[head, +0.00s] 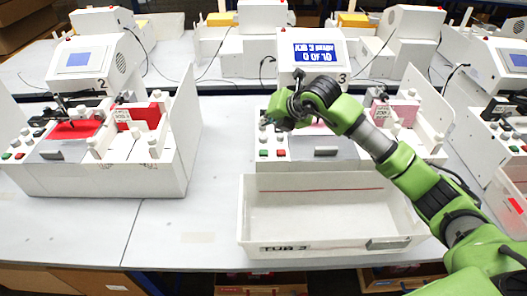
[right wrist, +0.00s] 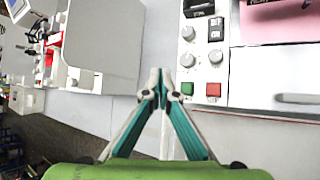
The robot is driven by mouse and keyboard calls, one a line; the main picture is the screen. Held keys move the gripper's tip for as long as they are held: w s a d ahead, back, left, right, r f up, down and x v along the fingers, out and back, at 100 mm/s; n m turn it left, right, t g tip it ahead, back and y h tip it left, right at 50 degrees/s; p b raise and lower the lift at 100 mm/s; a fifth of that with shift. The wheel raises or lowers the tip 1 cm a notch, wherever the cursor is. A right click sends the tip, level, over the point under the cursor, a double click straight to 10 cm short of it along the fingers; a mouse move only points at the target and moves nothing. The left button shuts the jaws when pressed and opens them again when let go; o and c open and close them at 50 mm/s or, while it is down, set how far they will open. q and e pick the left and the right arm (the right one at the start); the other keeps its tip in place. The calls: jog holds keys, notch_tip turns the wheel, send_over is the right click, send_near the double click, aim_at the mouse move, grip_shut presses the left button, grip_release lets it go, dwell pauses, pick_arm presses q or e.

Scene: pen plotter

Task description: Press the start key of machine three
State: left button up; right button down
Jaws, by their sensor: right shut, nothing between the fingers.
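Machine three (head: 326,70) stands at the centre, with a "3" beside its lit screen (head: 314,52) that reads "0 OF 10"; its top line seems to read job ready. Its green key (head: 263,153) and red key (head: 281,153) sit side by side on the front left panel. In the right wrist view the green key (right wrist: 187,88) lies just right of my fingertips and the red key (right wrist: 213,90) farther right. My right gripper (head: 266,122) is shut and empty, above the panel's left side; it also shows in the right wrist view (right wrist: 160,76). My left gripper is not in view.
An empty white tub (head: 340,247) labelled "TUB 3" sits in front of machine three, under my right arm. Machine two (head: 100,175) stands left with red sheets; another machine (head: 500,75) stands right. Bare table (head: 215,185) lies between machines two and three.

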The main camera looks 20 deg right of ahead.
aim_at(265, 153)
notch_tip(265, 153, down, 8)
jog(key=b, duration=0.4)
jog(key=shift+f+b, duration=0.4)
jog(key=shift+b, duration=0.1)
dwell(1.0)
jog(key=shift+f+b, duration=0.35)
jog(key=shift+b, duration=0.15)
jog(key=shift+f+b, duration=0.55)
dwell(0.5)
jog(key=shift+r, duration=0.1)
jog(key=shift+r+p, duration=0.35)
jog(key=shift+r, duration=0.45)
